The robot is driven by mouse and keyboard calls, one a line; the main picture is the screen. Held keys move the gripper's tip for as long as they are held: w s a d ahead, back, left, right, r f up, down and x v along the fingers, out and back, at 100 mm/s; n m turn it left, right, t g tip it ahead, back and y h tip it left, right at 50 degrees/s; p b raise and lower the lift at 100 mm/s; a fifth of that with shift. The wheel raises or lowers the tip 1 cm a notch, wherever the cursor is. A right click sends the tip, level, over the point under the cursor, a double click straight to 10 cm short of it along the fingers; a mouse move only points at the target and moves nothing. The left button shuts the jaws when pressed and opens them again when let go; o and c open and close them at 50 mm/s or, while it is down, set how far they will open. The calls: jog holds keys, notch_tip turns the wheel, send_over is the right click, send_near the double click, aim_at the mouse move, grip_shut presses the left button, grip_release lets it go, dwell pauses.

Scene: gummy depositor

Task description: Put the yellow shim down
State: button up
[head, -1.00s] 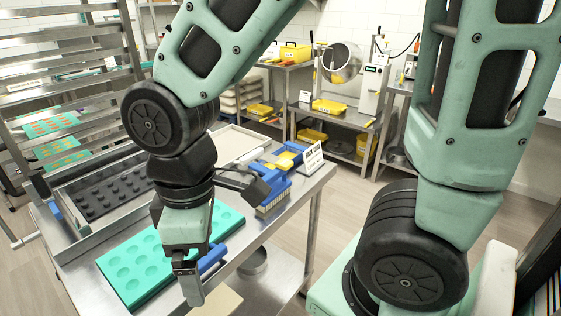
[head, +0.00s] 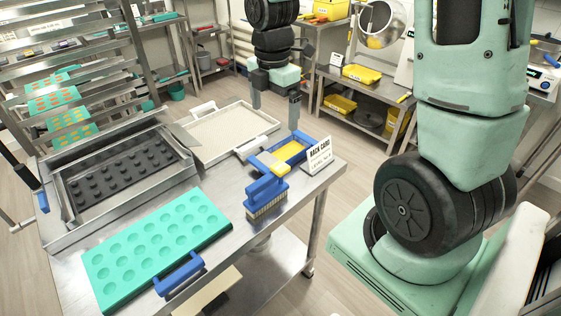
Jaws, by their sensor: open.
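My gripper (head: 275,105) is open, its two fingers apart and pointing down, with nothing visible between them. It is above the back right part of the steel table. A small yellow piece (head: 268,162), which looks like the yellow shim, lies on the table below and in front of the gripper. It is between the blue-handled brush (head: 266,188) and a blue-framed holder with yellow inside (head: 290,149). Whether the piece touches the holder or the brush cannot be told.
A card sign (head: 319,155) stands at the table's right edge. A green mould (head: 158,245) with a blue handle lies in front. A studded dark tray (head: 115,180) is at left, a pale shallow tray (head: 228,132) behind. The steel table (head: 215,180) has a bare strip between.

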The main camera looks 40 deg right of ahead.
send_over(272, 162)
jog(key=f, duration=0.5)
jog(key=f+p, duration=0.1)
jog(key=f, duration=0.2)
jog(key=shift+s+d+f, duration=0.1)
jog(key=shift+d+f, duration=0.1)
jog(key=shift+d, duration=0.1)
jog(key=shift+a+f+p, duration=0.15)
jog(key=shift+f+p, duration=0.25)
jog(key=shift+f, duration=0.95)
jog(key=shift+a+f+p, duration=0.15)
jog(key=shift+f+p, duration=0.2)
jog(key=shift+f, duration=1)
jog(key=c, duration=0.8)
jog(key=shift+c, duration=0.2)
jog(key=shift+r, duration=0.15)
